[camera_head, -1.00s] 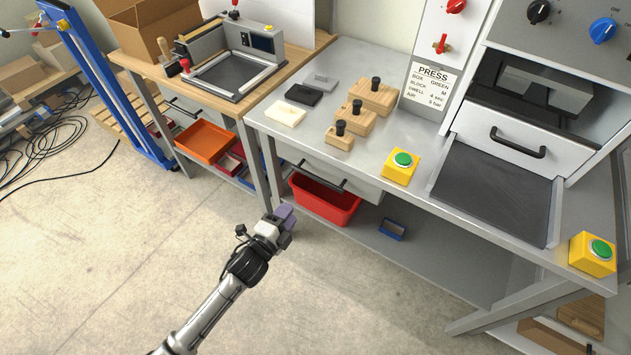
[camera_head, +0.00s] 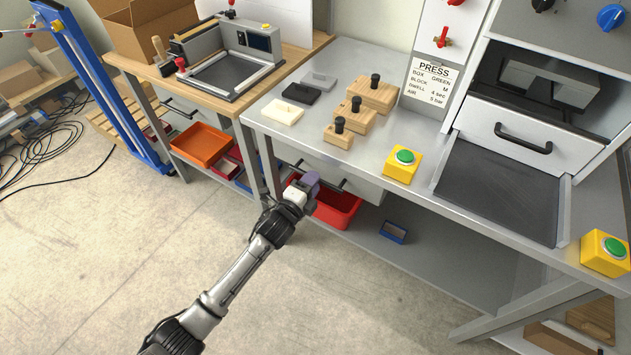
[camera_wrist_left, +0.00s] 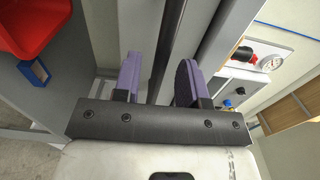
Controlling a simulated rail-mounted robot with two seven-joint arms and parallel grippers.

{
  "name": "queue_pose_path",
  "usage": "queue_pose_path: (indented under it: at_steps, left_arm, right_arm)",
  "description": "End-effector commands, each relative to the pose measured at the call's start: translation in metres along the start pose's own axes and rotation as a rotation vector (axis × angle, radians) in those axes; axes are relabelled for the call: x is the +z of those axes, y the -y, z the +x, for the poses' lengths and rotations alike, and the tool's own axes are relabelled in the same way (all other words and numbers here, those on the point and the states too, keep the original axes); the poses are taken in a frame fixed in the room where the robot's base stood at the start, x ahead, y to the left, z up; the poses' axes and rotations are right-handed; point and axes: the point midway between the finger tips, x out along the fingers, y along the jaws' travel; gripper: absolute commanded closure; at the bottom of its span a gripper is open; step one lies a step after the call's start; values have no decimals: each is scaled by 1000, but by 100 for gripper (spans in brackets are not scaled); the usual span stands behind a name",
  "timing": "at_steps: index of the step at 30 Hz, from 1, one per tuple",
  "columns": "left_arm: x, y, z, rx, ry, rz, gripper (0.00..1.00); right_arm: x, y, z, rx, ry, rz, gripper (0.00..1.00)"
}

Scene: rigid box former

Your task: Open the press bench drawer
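The press bench drawer (camera_head: 361,190) is a pale grey front under the bench top, and it looks closed. Its dark bar handle (camera_head: 342,183) is partly hidden by my left gripper (camera_head: 309,184) in the head view. In the left wrist view the purple fingers of my left gripper (camera_wrist_left: 158,82) stand apart. A dark bar, apparently the handle (camera_wrist_left: 167,45), runs between them with a gap on both sides. I cannot tell how deep it sits between the fingers. My right gripper is in neither view.
A red bin (camera_head: 335,212) and a small blue box (camera_head: 394,231) are on the shelf below the drawer. The press bench top (camera_head: 385,115) carries wooden blocks and a yellow button box (camera_head: 403,164). Open floor (camera_head: 110,250) lies in front of the benches.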

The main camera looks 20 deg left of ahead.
Motion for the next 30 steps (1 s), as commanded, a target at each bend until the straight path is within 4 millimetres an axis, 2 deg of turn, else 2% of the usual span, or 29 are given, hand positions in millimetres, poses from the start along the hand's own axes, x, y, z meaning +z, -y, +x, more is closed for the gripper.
queue_pose_path:
  at_steps: [6,18,30]
  left_arm:
    - [0,-1,17,0,0,0,62]
    - [0,0,20,1,0,0,62]
    - [0,0,20,1,0,0,100]
  right_arm:
    - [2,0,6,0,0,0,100]
    - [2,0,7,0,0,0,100]
    - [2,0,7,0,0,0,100]
